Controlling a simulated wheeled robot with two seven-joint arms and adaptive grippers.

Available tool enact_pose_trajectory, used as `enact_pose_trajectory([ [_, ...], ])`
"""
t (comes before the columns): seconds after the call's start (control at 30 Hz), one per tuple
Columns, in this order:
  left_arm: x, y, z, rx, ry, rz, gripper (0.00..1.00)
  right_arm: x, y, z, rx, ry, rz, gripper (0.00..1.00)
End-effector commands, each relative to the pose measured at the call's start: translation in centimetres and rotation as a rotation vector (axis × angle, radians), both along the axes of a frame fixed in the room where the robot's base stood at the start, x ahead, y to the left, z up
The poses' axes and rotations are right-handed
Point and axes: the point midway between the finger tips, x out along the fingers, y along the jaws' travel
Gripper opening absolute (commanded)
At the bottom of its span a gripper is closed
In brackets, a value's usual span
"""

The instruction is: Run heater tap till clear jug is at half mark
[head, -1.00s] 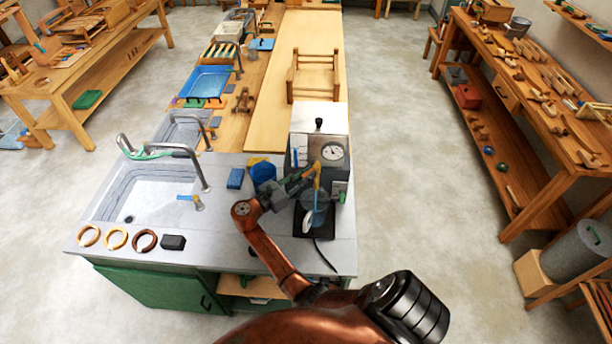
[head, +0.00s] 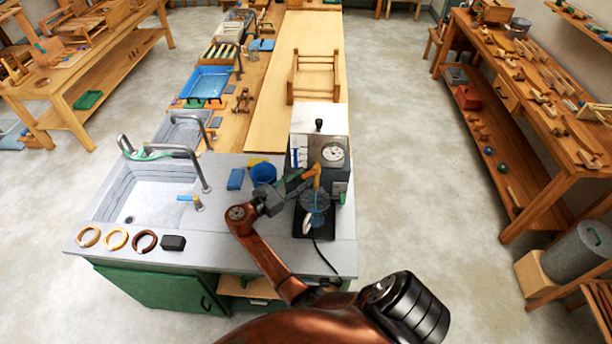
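The heater (head: 331,136) is a metal box with a round gauge near the back right of the sink counter. Its tap has an orange lever (head: 317,174) on the front. The clear jug (head: 318,207) stands below the tap on a black tray (head: 326,230), its pale handle to the front left. The jug looks bluish; its water level and half mark are too small to read. My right gripper (head: 304,181) reaches in from the left, fingertips at the orange lever. Whether the fingers close on it cannot be told. My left gripper is not in view.
A blue cup (head: 263,173) and blue sponge (head: 235,179) stand left of the heater, close to my gripper. The sink (head: 150,190) with a curved faucet (head: 190,160) is further left. Several rings (head: 117,238) and a dark block (head: 173,243) lie along the front edge.

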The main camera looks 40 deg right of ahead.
Motion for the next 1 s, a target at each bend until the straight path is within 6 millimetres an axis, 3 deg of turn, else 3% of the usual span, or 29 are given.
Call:
enact_pose_trajectory([
  [0.2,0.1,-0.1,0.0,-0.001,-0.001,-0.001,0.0,0.2,4.9,0.0,0.002,0.0,0.003,0.33],
  [0.43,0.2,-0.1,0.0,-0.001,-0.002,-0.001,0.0,0.2,8.6,-0.1,0.001,0.001,0.002,0.33],
  [0.63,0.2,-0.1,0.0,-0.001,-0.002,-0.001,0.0,0.1,9.8,0.0,-0.001,0.0,0.0,0.33],
  [1.0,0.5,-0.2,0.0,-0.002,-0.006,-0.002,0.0,-0.1,9.5,-0.2,0.006,-0.006,-0.003,0.33],
])
